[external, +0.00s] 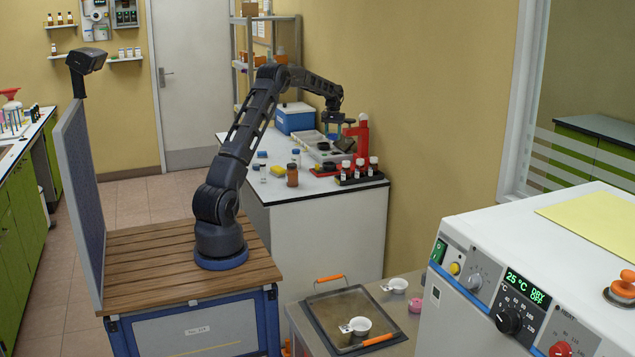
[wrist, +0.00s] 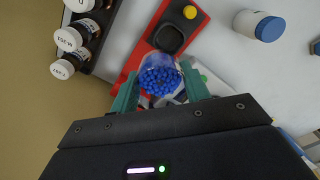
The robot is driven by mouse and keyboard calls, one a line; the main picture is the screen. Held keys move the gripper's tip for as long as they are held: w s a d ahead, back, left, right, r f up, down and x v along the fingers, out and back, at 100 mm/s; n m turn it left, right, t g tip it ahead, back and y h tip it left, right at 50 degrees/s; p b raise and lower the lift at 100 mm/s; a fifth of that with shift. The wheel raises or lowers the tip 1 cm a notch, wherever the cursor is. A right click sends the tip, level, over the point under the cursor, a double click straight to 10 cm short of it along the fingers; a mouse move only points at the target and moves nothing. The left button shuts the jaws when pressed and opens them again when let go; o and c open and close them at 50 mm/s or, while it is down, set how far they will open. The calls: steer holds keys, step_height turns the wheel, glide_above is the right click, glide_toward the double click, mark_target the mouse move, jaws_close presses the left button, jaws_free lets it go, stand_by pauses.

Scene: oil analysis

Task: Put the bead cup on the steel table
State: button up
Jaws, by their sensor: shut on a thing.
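The bead cup (wrist: 160,76) is a clear cup with blue beads in it, seen from above in the wrist view. My gripper (wrist: 160,88) is shut on it, with one green finger on each side. In the external view my gripper (external: 335,128) is over the white bench at the back, close to a red stand; the cup is too small to make out there. The steel table (external: 385,296) is low at the front, between my base and a white instrument. A framed tray with orange handles lies on it.
The white bench (external: 272,188) holds a red stand (external: 362,135), several white-capped bottles in a rack (external: 361,172), a brown bottle (external: 292,175) and a blue box (external: 295,118). White dishes (external: 360,325) and a pink item (external: 415,304) stand at the steel table.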

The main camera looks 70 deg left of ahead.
steer(key=w+d+m, duration=0.1)
steer(key=w+d, duration=0.2)
steer(key=d, duration=0.5)
steer(key=w+d+f+m, duration=0.1)
steer(key=w+d, duration=0.3)
steer(key=d, duration=0.4)
steer(key=w+d+m, duration=0.1)
steer(key=w+d, duration=0.2)
steer(key=d, duration=0.5)
steer(key=d+f+m, duration=0.1)
steer(key=d+m, duration=0.5)
steer(key=d, duration=3.4)
steer(key=s+d+m, duration=0.2)
steer(key=s+d, duration=0.4)
steer(key=d, duration=0.4)
steer(key=s+d+f+m, duration=0.1)
steer(key=s+d, duration=0.5)
steer(key=d, duration=0.4)
steer(key=s+d+m, duration=0.2)
steer(key=s+d, duration=0.4)
steer(key=d, duration=0.5)
steer(key=f, duration=1.9)
steer(key=shift+w+a+f, duration=0.15)
steer(key=shift+w+f, duration=0.1)
steer(key=shift+f, duration=0.15)
steer(key=o, duration=1)
